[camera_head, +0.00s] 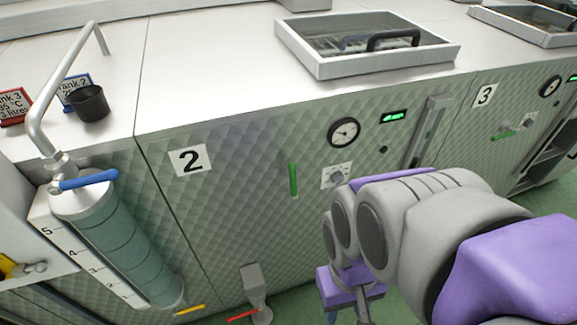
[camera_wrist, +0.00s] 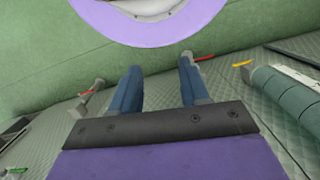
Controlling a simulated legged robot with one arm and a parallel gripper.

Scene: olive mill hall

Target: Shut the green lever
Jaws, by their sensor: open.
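The green lever (camera_head: 293,179) is a short bar standing upright on the quilted metal front of unit 2, right of the "2" label (camera_head: 190,160) and left of a dial knob (camera_head: 337,175). A smaller green handle (camera_head: 502,137) lies near level on unit 3. My gripper (camera_head: 346,317) hangs below and to the right of the upright lever, apart from it, its fingers partly cut by the frame's bottom edge. The wrist view shows the two blue fingers (camera_wrist: 160,66) spread apart with nothing between them.
A spout with a red lever (camera_head: 243,315) juts out low on unit 2, near a yellow lever (camera_head: 190,309). A glass measuring cylinder (camera_head: 125,245) with a blue tap handle (camera_head: 88,180) stands at left. A lidded tray (camera_head: 365,67) sits on top. Green floor shows below.

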